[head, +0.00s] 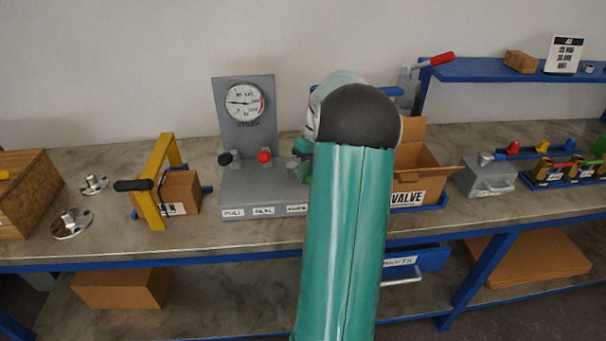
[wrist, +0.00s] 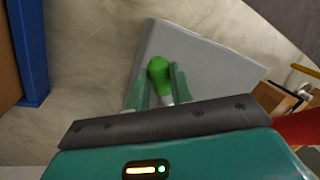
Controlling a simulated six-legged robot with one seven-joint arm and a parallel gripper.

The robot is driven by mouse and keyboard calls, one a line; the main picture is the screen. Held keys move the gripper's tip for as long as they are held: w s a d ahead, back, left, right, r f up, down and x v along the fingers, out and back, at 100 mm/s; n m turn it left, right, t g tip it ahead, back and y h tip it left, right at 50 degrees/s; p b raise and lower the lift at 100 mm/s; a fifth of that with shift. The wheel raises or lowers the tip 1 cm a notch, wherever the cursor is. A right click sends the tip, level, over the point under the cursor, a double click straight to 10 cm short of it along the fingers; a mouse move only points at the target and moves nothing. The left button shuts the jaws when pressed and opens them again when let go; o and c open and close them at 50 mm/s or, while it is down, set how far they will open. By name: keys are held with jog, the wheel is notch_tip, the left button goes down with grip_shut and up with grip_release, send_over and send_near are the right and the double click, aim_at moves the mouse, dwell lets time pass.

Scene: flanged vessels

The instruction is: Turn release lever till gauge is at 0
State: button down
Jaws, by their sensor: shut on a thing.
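The round white gauge (head: 244,102) stands on a grey upright panel at the back of the bench. Its needle appears to lie roughly level; the scale is too small to read. Below it, a grey base (head: 250,190) carries a lever with a black knob (head: 225,159) and one with a red knob (head: 264,156). At the base's right end, my arm covers much of the view. In the wrist view, my gripper (wrist: 159,82) is shut on the green-knobbed release lever (wrist: 158,68), with a finger on each side of it.
A yellow-framed press (head: 160,170) with a carton stands left of the gauge unit. An open carton (head: 415,170) in a blue tray stands close on the right. Two metal flanges (head: 72,222) lie at the left.

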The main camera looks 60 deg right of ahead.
jog(key=shift+w+d+n+g, duration=0.15)
jog(key=shift+d+n+g, duration=0.2)
jog(key=shift+d+n, duration=0.7)
jog(key=shift+w+d+n+g, duration=0.15)
jog(key=shift+d+n+g, duration=0.3)
jog(key=shift+n, duration=1.25)
jog(key=shift+w+d+n+g, duration=0.15)
jog(key=shift+d+n+g, duration=0.15)
jog(key=shift+d+n, duration=0.75)
jog(key=shift+a+r+n, duration=0.1)
jog(key=shift+a+n, duration=0.15)
jog(key=shift+n, duration=0.15)
jog(key=c, duration=1.2)
grip_release()
jog(key=v, duration=1.3)
jog(key=shift+r, duration=0.4)
jog(key=shift+a, duration=0.15)
